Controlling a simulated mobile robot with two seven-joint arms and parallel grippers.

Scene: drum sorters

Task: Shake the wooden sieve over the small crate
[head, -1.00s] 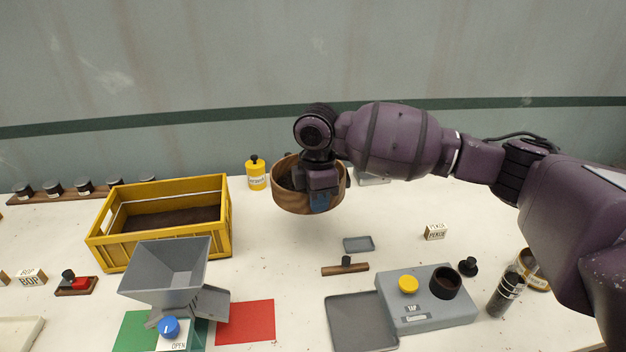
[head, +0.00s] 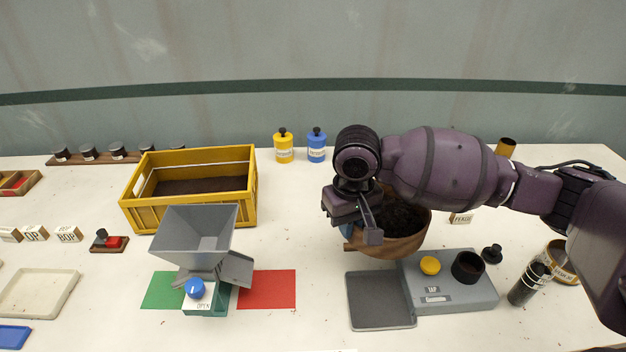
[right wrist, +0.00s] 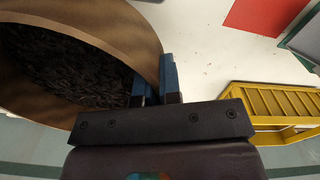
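The round wooden sieve (head: 405,246) hangs above the table, just behind the grey TAP box, with dark pieces inside. It also fills the left of the right wrist view (right wrist: 118,38). My right gripper (head: 368,228) is shut on the sieve's left rim; in the right wrist view its blue finger pads (right wrist: 157,84) lie on either side of the wall. The sieve's underside is hidden. A yellow crate (head: 190,212) with a dark bottom stands at left, well apart from the sieve; it also shows in the right wrist view (right wrist: 270,103). My left gripper is not in view.
A grey hopper (head: 195,230) stands in front of the crate, between green and red mats. The TAP box (head: 455,290) and a grey tray (head: 380,300) lie below the sieve. Yellow (head: 284,150) and blue (head: 316,148) bottles stand behind. The table between crate and sieve is clear.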

